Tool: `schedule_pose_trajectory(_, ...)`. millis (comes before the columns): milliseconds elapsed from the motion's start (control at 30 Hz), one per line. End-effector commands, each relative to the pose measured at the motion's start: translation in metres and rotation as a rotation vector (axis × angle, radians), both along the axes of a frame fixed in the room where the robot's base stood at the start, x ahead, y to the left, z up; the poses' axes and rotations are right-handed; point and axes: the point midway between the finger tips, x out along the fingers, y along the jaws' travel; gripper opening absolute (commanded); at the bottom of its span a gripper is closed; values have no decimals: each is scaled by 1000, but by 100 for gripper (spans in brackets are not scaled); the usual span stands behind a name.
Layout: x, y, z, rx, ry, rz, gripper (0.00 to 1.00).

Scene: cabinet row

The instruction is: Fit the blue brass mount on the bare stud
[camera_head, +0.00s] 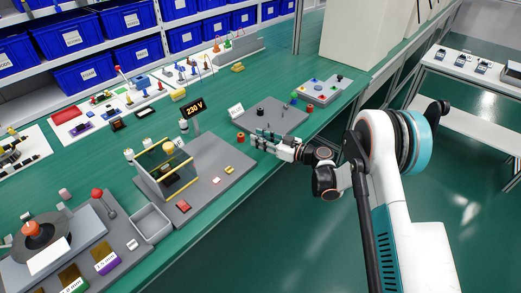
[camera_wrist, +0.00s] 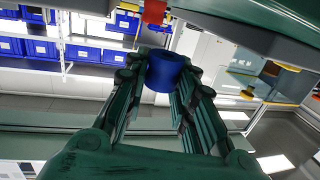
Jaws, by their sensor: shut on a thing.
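My gripper (camera_wrist: 163,85) is shut on the blue mount (camera_wrist: 165,72), a short dark blue cylinder held between the fingertips in the wrist view. In the head view my gripper (camera_head: 256,137) is at the front edge of a grey plate (camera_head: 248,122). The mount is too small to make out there. A thin upright stud (camera_head: 282,113) stands on the plate, with a black knob (camera_head: 261,112) to its left. The stud is bare and apart from my gripper.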

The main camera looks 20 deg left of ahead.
Motion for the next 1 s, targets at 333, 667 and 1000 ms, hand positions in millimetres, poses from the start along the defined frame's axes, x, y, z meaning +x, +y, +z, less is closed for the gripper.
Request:
schedule_pose_trajectory(333, 0, 0, -38, 0, 0, 0, 4)
schedule_pose_trajectory(667, 0, 0, -40, 0, 0, 0, 4)
schedule_pose_trajectory(1000, 0, 0, -42, 0, 0, 0, 44)
